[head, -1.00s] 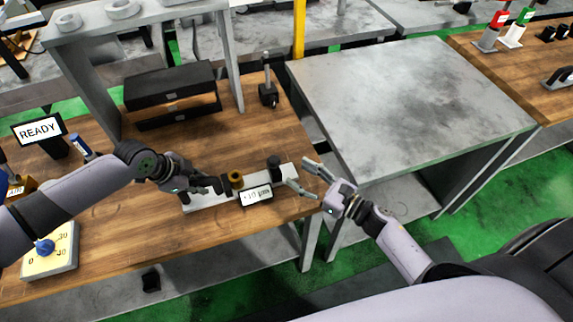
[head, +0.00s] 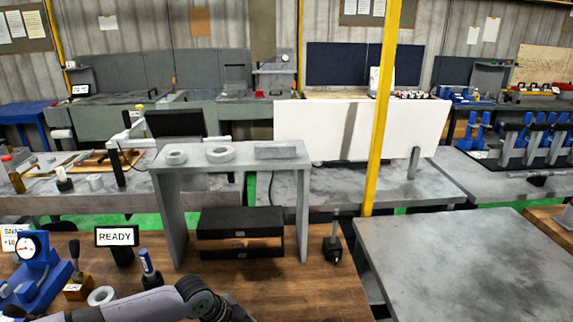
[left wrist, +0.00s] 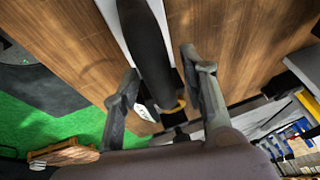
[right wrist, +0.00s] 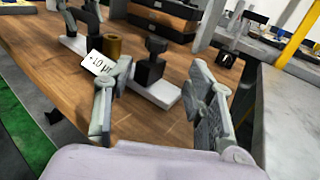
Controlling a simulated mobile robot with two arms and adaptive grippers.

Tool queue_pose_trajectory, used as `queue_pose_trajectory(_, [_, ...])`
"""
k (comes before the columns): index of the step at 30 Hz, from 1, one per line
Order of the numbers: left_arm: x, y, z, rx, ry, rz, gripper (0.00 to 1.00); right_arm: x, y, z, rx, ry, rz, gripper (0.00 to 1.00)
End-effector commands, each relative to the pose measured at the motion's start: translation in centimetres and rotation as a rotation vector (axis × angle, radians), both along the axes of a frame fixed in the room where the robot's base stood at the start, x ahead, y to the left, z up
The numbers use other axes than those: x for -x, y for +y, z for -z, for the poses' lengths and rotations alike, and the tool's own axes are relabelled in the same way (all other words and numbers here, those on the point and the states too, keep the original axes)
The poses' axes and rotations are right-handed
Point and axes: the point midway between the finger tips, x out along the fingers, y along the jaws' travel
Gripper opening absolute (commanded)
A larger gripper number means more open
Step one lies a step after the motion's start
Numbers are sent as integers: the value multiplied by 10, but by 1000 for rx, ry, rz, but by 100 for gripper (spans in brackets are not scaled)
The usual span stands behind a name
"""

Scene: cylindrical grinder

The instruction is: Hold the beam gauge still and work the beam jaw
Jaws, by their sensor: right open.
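The beam gauge (right wrist: 160,92), a pale bar with a white readout (right wrist: 98,63), lies on the wooden bench in the right wrist view. My right gripper (right wrist: 158,80) is open and empty at the near side of the gauge, before the block. In the left wrist view, my left gripper (left wrist: 158,65) has its fingers spread on either side of a dark upright grip (left wrist: 147,45). I cannot tell whether they touch it. The head view shows neither gripper nor the gauge.
In the head view, a grey shelf stand (head: 235,160) and black cases (head: 240,232) stand at the back of the bench. A READY sign (head: 116,236) and a blue dial gauge (head: 38,270) are at left. A bare grey table (head: 450,265) lies to the right.

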Motion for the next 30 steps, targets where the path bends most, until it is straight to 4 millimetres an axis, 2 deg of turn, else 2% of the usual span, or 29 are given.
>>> queue_pose_trajectory(9, [0, 0, -1, 0, 0, 0, 44, 0, 0, 0, 0, 0, 0, 50])
queue_pose_trajectory(13, [1, 4, -10, 2, -1, 0, 44, 0, 0, 0, 0, 0, 0, 50])
queue_pose_trajectory(24, [15, 33, -77, 1, -3, -1, 44, 0, 0, 0, 0, 0, 0, 50])
queue_pose_trajectory(30, [20, 43, -102, 1, -2, -1, 44, 0, 0, 0, 0, 0, 0, 50])
